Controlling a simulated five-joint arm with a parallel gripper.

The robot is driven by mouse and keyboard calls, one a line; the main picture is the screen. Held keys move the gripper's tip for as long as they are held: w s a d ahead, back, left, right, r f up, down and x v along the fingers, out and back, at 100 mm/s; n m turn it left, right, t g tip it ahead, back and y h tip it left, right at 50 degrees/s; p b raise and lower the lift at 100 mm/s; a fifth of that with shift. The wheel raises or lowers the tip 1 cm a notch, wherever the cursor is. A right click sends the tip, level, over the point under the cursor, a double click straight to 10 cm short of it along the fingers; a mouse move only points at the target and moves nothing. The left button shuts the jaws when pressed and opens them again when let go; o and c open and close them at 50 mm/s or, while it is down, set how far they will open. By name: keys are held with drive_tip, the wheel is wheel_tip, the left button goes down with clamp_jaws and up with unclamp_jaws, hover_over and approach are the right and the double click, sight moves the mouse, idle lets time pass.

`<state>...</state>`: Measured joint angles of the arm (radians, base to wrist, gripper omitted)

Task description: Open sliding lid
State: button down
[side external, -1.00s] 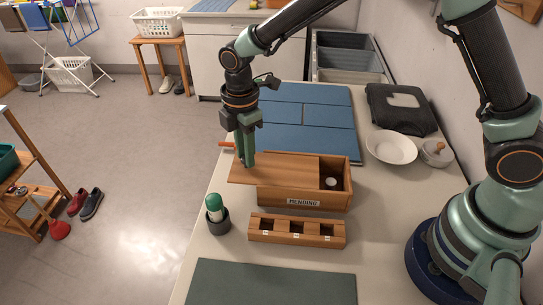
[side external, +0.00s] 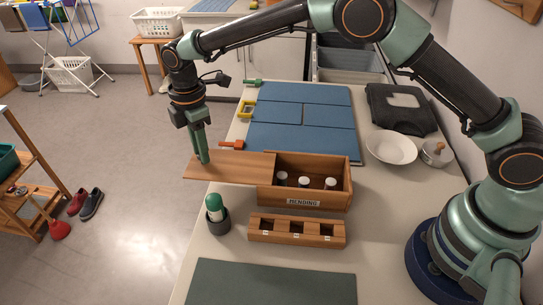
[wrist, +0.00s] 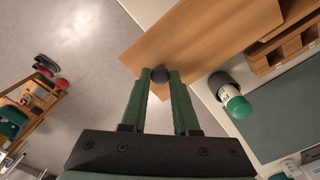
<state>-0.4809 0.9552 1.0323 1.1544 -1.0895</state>
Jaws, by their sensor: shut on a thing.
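The wooden box labelled MENDING (side external: 335,185) stands on the table with most of its top uncovered. Several white-topped items (side external: 305,182) show inside it. Its flat wooden sliding lid (side external: 235,167) sticks far out to the left, past the table's left edge, with its right end still at the box. My gripper (side external: 203,160) is over the lid's left end. In the wrist view its two green fingers (wrist: 160,76) are closed around a dark round knob (wrist: 159,75) at the lid's edge. The fingers hide the knob in the side view.
A green-capped bottle in a dark cup (side external: 216,215) stands in front of the lid. A wooden block with three square holes (side external: 297,231) lies in front of the box. Blue panels (side external: 300,120) lie behind, with a white bowl (side external: 391,147) at right.

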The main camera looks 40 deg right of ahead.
drive_tip(key=c, duration=0.7)
unclamp_jaws()
drive_tip(key=shift+o, duration=0.2)
wheel_tip(320, 180, up, 12)
drive_tip(key=shift+r, duration=0.15)
wheel_tip(320, 180, up, 5)
drive_tip(key=m+t, duration=0.1)
drive_tip(key=m, duration=0.2)
hover_over(230, 154)
drive_tip(key=s+d+r+m+t, duration=0.2)
drive_tip(key=s+d+r+m, duration=0.3)
drive_tip(key=d, duration=0.3)
drive_tip(key=s+d+f+m+t, duration=0.2)
drive_tip(key=s+d+f+m, duration=0.3)
drive_tip(key=s+d+m, duration=0.5)
drive_tip(key=s+d, duration=0.1)
drive_tip(key=s, duration=0.3)
drive_tip(key=shift+f+t, duration=0.15)
drive_tip(key=shift+t, duration=0.15)
